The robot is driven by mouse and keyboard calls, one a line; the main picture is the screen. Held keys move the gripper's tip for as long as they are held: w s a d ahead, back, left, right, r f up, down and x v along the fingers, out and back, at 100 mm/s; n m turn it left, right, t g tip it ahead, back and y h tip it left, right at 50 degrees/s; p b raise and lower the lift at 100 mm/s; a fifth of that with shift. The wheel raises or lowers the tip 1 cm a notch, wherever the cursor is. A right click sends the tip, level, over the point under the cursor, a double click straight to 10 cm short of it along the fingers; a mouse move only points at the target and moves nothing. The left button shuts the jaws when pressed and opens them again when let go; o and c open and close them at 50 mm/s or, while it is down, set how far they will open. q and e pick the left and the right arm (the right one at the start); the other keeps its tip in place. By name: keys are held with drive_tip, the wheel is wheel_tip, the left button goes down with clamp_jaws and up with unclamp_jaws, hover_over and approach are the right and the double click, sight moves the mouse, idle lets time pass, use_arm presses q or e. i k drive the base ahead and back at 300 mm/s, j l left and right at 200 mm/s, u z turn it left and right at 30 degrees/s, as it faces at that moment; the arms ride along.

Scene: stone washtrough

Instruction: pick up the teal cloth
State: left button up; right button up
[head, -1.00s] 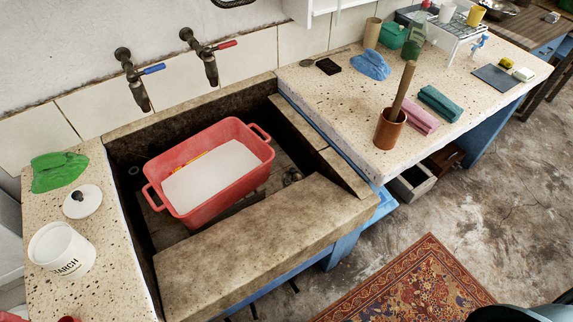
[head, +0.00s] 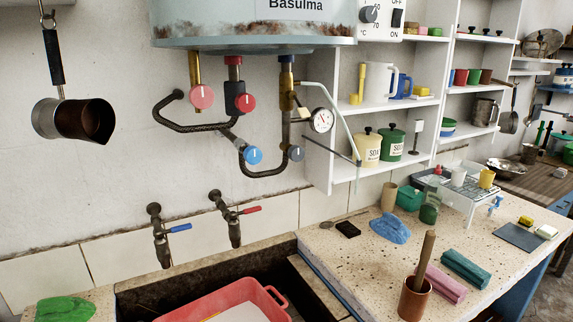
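The teal cloth (head: 466,269) lies folded on the speckled counter (head: 350,264) at the right. A folded pink cloth (head: 444,284) lies beside it on its left. A copper-brown pot (head: 414,298) with a wooden handle standing up in it is to the left of the pink cloth. Neither of my grippers shows in the head view.
A crumpled blue cloth (head: 390,230), a dark block (head: 348,229) and a wire rack (head: 470,187) are farther back on the counter. A dark slate (head: 520,237) lies right of the teal cloth. The red tub (head: 232,304) sits in the stone trough.

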sight(479, 278)
drive_tip(key=z, duration=1.35)
drive_tip(key=k+u, duration=0.15)
drive_tip(key=u, duration=1.45)
drive_tip(key=z, duration=1.55)
